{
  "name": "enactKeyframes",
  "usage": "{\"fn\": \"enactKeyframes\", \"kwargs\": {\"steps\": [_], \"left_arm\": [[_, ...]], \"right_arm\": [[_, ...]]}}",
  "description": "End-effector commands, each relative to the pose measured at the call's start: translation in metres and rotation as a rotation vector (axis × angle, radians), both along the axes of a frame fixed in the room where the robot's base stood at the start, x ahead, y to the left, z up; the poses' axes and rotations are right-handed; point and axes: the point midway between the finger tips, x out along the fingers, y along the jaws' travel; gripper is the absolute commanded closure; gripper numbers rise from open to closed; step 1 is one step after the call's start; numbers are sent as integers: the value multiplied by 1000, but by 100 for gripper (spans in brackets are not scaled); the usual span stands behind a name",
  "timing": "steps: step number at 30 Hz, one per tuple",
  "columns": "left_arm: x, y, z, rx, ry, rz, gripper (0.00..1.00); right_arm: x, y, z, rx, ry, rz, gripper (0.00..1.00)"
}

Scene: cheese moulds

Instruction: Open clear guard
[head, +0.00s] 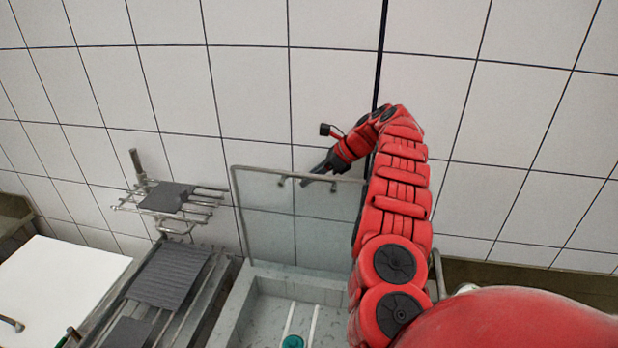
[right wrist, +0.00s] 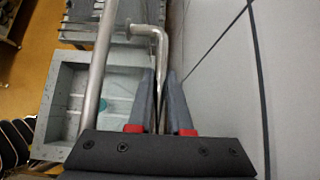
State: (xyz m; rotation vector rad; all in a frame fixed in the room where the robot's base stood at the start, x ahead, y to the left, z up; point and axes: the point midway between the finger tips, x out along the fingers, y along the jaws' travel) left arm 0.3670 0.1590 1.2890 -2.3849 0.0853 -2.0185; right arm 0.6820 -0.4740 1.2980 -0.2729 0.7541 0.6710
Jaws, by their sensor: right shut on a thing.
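The clear guard (head: 268,222) is a see-through sheet in a thin metal frame. In the head view it stands raised, close to upright, at the back of a grey basin (head: 255,293), before the tiled wall. My right gripper (head: 318,170) is at its top bar, right of the middle. In the right wrist view the fingers (right wrist: 161,98) are closed together on a thin part of the guard, with a metal rail (right wrist: 100,62) left of them. The exact part between the fingertips is hard to see. My left gripper is not in view.
Left of the basin are grey ribbed plates (head: 168,275) on a metal rack, and a wire wall rack (head: 205,205) with a dark block (head: 166,197). A white board (head: 60,285) lies far left. Inside the basin are white rods and a green round piece (head: 292,342). The wall is close behind.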

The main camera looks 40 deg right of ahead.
Motion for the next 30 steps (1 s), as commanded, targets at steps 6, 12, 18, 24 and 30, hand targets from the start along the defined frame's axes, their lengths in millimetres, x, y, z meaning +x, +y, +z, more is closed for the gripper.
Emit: {"fn": "enactKeyframes", "kwargs": {"steps": [6,12,18,24,30], "left_arm": [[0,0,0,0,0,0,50],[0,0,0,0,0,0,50],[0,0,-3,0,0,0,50],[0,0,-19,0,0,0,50],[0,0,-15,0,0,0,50]], "right_arm": [[-1,-1,-1,-1,2,-2,61],[0,0,-1,0,1,-1,54],[-2,-3,1,0,0,-1,54],[-20,-20,21,-4,-2,-5,54],[-42,-39,55,-1,2,-5,54]]}}
